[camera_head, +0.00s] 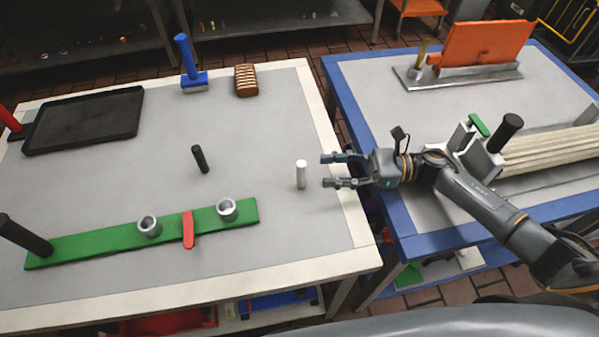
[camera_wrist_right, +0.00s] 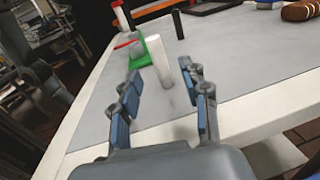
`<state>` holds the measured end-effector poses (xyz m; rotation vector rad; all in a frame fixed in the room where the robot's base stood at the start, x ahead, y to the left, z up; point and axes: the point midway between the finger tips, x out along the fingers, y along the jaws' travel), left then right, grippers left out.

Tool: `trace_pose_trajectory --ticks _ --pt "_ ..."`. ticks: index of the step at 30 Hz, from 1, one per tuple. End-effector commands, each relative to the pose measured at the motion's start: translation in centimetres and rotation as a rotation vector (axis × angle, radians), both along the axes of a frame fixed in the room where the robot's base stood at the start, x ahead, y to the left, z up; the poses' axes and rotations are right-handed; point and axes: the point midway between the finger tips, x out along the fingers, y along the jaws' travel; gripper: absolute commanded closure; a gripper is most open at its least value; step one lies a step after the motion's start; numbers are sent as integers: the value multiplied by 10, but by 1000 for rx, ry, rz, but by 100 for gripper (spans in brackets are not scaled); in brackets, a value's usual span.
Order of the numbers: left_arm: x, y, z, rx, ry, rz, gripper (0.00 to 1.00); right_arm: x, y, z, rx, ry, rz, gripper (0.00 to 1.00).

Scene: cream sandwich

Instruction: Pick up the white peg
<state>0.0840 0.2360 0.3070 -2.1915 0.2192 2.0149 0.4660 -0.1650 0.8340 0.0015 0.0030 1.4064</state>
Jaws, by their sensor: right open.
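The white peg (camera_head: 301,174) stands upright on the grey tabletop near the right edge of the left table in the head view. My right gripper (camera_head: 324,171) is open and empty, just to the right of the peg, with its fingers pointing left towards it. In the right wrist view the peg (camera_wrist_right: 160,61) shows ahead, between the lines of the two blue-padded fingers (camera_wrist_right: 158,85), apart from both. My left gripper is not in view.
A black peg (camera_head: 200,159) stands to the left. A green board (camera_head: 100,241) with two metal cups and a red piece lies in front. A black tray (camera_head: 84,119), a blue-handled brush (camera_head: 193,79) and a brown loaf (camera_head: 246,80) are farther back. The tabletop around the white peg is clear.

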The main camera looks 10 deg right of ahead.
Motion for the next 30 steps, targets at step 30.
trace_pose_trajectory --ticks 30 --pt "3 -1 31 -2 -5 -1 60 13 71 3 1 0 0 91"
